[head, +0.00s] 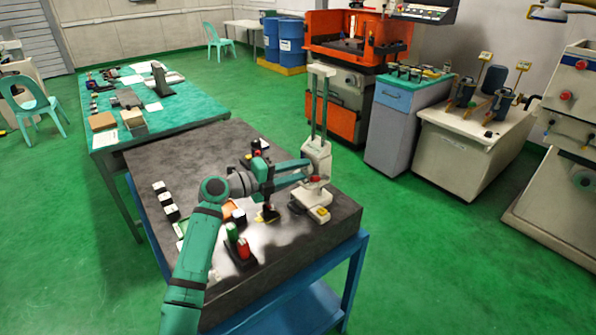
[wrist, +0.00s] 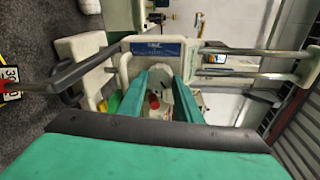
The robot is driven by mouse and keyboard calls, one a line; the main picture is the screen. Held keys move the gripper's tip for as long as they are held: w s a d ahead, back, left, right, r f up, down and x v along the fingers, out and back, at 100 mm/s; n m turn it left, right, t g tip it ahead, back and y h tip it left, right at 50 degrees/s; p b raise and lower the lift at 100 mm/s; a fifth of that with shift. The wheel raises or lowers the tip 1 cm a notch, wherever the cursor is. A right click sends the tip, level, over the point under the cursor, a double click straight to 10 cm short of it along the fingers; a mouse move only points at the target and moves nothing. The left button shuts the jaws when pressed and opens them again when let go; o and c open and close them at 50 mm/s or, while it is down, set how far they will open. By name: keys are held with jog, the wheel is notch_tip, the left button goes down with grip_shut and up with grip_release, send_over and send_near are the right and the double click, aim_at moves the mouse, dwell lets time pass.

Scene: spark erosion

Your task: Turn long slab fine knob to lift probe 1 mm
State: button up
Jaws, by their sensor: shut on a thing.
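A cream measuring stand (head: 318,153) with two tall upright posts stands on the dark stone slab (head: 340,208), near its right end. A small red knob (head: 315,180) shows low on the stand. My gripper (head: 303,171) reaches the stand from the left, its fingers level with the knob. In the wrist view, the red knob (wrist: 154,101) shows between my two teal fingers (wrist: 158,92), which are shut on it. The contact itself is partly hidden. I cannot make out the probe tip or any scale reading.
A yellow button (head: 322,211) is on the stand's foot. A green and red block pair (head: 240,243) and several small dark blocks (head: 166,200) lie on the slab near my arm. A teal-topped table (head: 190,107) stands behind left. Green floor is open to the right.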

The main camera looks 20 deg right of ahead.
jog(key=m, duration=0.4)
jog(key=shift+s+f+t, duration=0.1)
jog(key=shift+t, duration=0.3)
jog(key=m, duration=0.3)
jog(key=shift+m+t+y, duration=0.3)
jog(key=shift+t, duration=0.1)
jog(key=o, duration=0.8)
jog(key=shift+c, duration=0.2)
jog(key=v, duration=1)
jog(key=shift+s+a, duration=0.25)
jog(key=shift+a, duration=0.05)
